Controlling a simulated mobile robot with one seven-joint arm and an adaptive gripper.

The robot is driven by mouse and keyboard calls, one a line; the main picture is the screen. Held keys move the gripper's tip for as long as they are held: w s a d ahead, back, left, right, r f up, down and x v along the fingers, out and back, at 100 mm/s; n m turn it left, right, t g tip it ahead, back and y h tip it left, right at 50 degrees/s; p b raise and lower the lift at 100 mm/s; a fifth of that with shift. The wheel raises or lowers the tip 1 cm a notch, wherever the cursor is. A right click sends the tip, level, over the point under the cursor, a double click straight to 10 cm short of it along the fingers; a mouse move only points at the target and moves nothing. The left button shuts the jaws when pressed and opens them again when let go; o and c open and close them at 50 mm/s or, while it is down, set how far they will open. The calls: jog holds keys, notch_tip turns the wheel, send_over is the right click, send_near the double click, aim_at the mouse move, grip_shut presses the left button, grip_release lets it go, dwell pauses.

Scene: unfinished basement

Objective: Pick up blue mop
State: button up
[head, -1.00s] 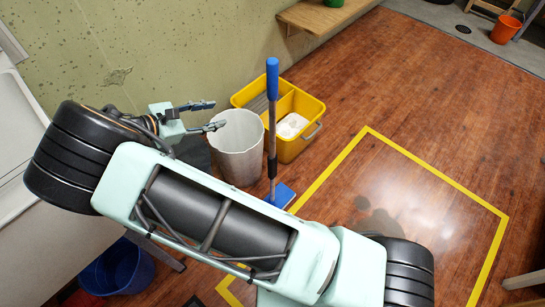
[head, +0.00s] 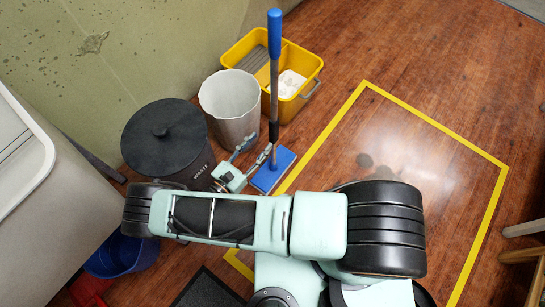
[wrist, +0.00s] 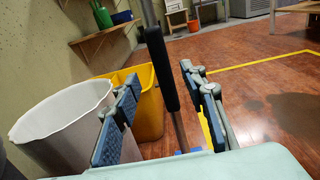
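The blue mop stands upright, with a blue grip (head: 274,32) on top, a grey pole (head: 274,85) and a flat blue head (head: 272,170) on the floor. My gripper (head: 254,149) is open and empty, low beside the pole and above the mop head's left side. In the wrist view the pole's black sleeve (wrist: 162,70) appears between the two spread fingers of my gripper (wrist: 164,92), seemingly just ahead of the tips. I cannot tell whether a finger touches the pole. The mop head is mostly hidden in the wrist view.
A white bin (head: 232,115) stands left of the pole, and a yellow mop bucket (head: 312,88) behind it. A black lidded bin (head: 165,145) is close to my gripper's left. A blue bucket (head: 122,258) is at lower left. Open wooden floor (head: 420,95) lies right, with a yellow taped outline.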

aim_at(271, 131)
jog(key=b+x, duration=0.1)
jog(key=x, duration=0.7)
jog(key=shift+w+d+r, duration=0.1)
jog(key=shift+w+d, duration=0.05)
jog(key=shift+d, duration=0.15)
jog(key=shift+c, duration=0.4)
jog(key=shift+r, duration=0.1)
grip_shut()
